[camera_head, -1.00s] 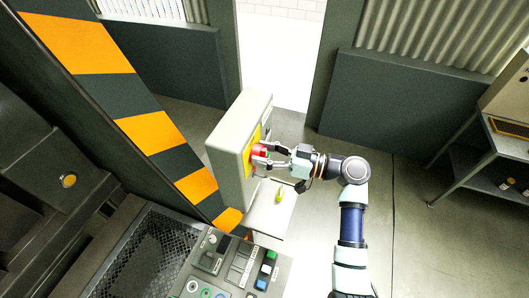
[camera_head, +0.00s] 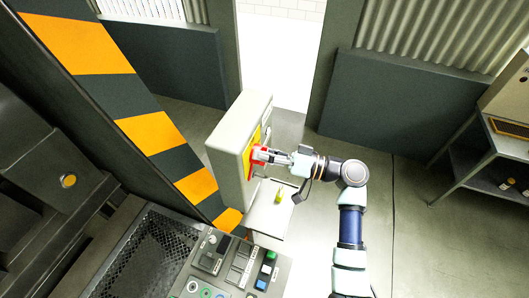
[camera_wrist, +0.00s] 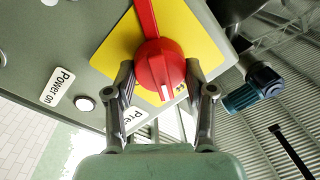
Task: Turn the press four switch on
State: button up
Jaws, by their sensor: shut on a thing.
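The switch is a red rotary handle (camera_wrist: 160,66) on a yellow plate (camera_wrist: 188,35), mounted on the face of a grey box (camera_head: 228,140). A label starting "Pre" sits below the plate in the wrist view, partly hidden by a finger. In the head view the red handle (camera_head: 257,156) is at the box's right face. My gripper (camera_wrist: 161,80) is shut on the red handle, one finger at each side of its round hub. The gripper also shows in the head view (camera_head: 264,155), reaching in from the right.
A "Power on" label (camera_wrist: 57,87) and a white round button (camera_wrist: 84,103) are beside the plate. A control panel (camera_head: 232,262) with several buttons stands below the box. A striped orange and black post (camera_head: 150,130) is at left. Open floor lies to the right.

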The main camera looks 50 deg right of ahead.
jog(key=m+p, duration=0.2)
jog(key=m, duration=0.4)
jog(key=shift+m+t+p, duration=0.3)
jog(key=shift+m+p, duration=0.05)
jog(key=shift+m, duration=0.05)
jog(key=m+p, duration=0.2)
jog(key=m, duration=0.2)
jog(key=shift+f+t+h, duration=0.15)
jog(key=shift+t+h, duration=0.15)
jog(key=shift+h, duration=0.1)
jog(key=shift+f+m+p, duration=0.1)
jog(key=shift+m+p, duration=0.5)
jog(key=shift+m, duration=0.3)
jog(key=shift+f, duration=0.1)
jog(key=o, duration=1.2)
jog(key=v, duration=1.2)
jog(key=shift+s+a, duration=0.1)
